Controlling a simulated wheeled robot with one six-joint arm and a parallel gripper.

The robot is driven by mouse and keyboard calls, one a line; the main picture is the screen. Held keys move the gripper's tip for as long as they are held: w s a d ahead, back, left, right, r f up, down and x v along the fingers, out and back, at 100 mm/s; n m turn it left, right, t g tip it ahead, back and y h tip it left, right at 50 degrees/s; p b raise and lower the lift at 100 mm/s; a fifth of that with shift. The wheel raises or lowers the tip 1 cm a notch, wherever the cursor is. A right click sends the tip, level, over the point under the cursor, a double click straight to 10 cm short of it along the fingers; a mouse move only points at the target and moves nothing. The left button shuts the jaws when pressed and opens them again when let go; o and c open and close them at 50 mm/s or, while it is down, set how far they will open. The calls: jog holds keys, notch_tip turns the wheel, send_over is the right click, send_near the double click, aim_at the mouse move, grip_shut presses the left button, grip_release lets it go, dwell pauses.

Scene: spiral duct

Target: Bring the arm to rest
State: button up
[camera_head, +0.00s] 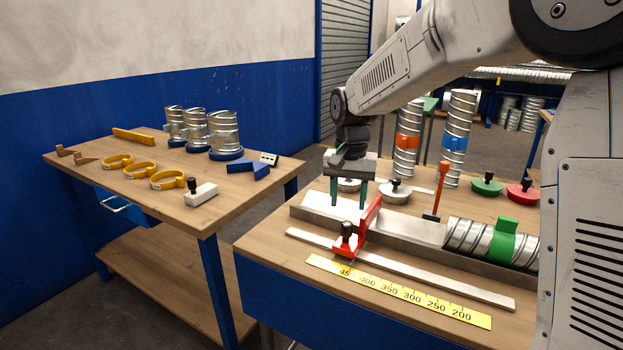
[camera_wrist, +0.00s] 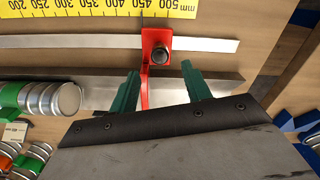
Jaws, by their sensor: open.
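My arm reaches from the upper right over the right workbench (camera_head: 300,265). My gripper (camera_head: 349,198) points down above the left end of the grey channel (camera_head: 318,208). Its two green fingers are apart. In the wrist view my gripper (camera_wrist: 161,88) has the upright plate of the red stop (camera_wrist: 156,48) in line with the gap between its fingers.
A spiral duct with a green clamp (camera_head: 502,238) lies in the channel at right. A yellow scale (camera_head: 400,293) lies in front. Upright ducts with red (camera_head: 407,141) and blue (camera_head: 455,143) clamps stand behind. The left table (camera_head: 140,215) holds yellow rings and short ducts.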

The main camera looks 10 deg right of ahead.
jog(key=shift+s, duration=0.1)
jog(key=s+d+r+n, duration=0.1)
jog(key=s+d+n, duration=0.1)
jog(key=s, duration=1.5)
jog(key=s+d+r+n+t, duration=0.1)
jog(key=s+d+r+n, duration=0.1)
jog(key=s, duration=1.5)
jog(key=shift+d+r+n, duration=0.2)
jog(key=shift+d+n, duration=0.3)
jog(key=shift+d, duration=0.35)
jog(key=shift+d, duration=0.1)
